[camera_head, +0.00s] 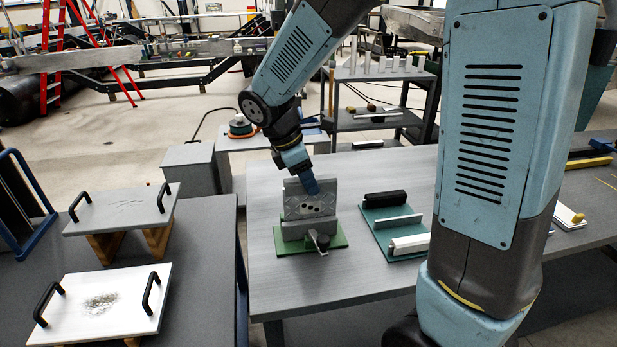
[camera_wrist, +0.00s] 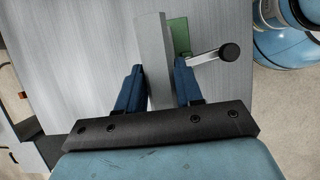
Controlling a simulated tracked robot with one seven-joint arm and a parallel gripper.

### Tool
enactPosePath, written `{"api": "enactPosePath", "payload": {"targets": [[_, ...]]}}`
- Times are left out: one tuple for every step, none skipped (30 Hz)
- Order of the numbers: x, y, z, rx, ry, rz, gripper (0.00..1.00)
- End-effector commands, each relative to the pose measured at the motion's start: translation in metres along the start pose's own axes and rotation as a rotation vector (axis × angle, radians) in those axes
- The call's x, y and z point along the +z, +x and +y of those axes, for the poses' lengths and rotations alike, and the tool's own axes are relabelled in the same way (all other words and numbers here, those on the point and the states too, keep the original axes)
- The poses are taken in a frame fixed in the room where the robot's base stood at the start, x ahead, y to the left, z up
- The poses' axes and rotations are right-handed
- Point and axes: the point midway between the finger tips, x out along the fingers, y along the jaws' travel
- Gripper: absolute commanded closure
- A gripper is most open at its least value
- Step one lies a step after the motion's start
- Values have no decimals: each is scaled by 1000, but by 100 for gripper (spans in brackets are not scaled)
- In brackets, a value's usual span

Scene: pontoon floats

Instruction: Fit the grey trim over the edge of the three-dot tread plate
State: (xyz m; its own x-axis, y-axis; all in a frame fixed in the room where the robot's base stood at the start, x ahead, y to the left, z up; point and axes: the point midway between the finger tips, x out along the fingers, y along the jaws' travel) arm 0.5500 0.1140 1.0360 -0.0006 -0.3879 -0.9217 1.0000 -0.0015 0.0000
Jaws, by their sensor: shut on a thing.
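The tread plate (camera_head: 300,213), with a row of dark dots, stands upright in a grey clamp on a green base (camera_head: 337,241) in the head view. The clamp's lever (camera_head: 321,243) faces the front. My gripper (camera_head: 307,188) is at the plate's top edge. In the wrist view, its blue fingers (camera_wrist: 154,90) are shut on a long grey bar, the grey trim (camera_wrist: 152,45). The trim lies along the top of the plate; its lower edge is hidden, so I cannot tell whether it is seated. The green base (camera_wrist: 180,35) and lever (camera_wrist: 208,54) show beside it.
A green rack (camera_head: 381,234) to the right holds a black trim (camera_head: 384,198), a thin pale grey bar (camera_head: 392,222) and a white trim (camera_head: 410,244). The table's (camera_head: 300,278) front is clear. Handled plates (camera_head: 122,208) stand on the left table.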

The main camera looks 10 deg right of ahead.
Motion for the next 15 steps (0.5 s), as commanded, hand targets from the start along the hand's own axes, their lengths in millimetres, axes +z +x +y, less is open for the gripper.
{"api": "enactPosePath", "payload": {"targets": [[0,1,0,-1,0,0,95],[-1,2,0,-1,0,0,95],[-1,2,0,-1,0,-1,95],[-1,3,0,-1,0,-1,95],[-1,4,0,-1,0,-1,95],[-2,4,0,-1,0,-1,95],[-2,5,0,-1,0,-1,95],[-2,6,0,-1,0,-1,95],[-2,6,0,-1,0,-1,95],[-3,6,0,-1,0,0,63],[-2,6,0,-1,0,0,61],[-2,6,0,-1,0,0,57],[-2,6,0,-1,0,0,54],[-2,6,0,-1,0,0,51],[-2,6,0,0,0,0,47]]}}
